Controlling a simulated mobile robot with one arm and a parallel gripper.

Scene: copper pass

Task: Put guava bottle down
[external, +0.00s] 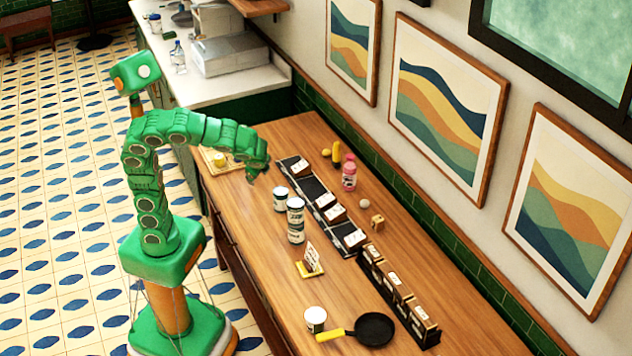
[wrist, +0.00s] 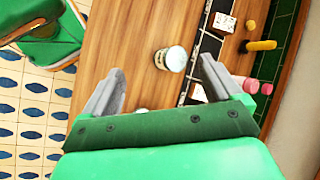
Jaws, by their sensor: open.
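A pink bottle (external: 349,176), which looks like the guava bottle, stands upright on the wooden counter (external: 225,205) near the wall, beyond the dark strip. In the wrist view the pink bottle (wrist: 250,86) shows at the right, outside my jaws and partly hidden by the right finger. My gripper (external: 253,176) is open and empty above the counter, to the left of the bottle and apart from it. In the wrist view my gripper (wrist: 161,66) has its two grey fingers spread wide, with a pale-topped can (wrist: 172,58) seen between and beyond them.
A can (external: 280,199) and a taller can or stack (external: 296,222) stand near my gripper. A dark strip with cards (external: 325,203) runs along the counter. A black box row (external: 397,290), a pan (external: 374,329), a card stand (external: 310,263) and a white can (external: 315,318) occupy the near end.

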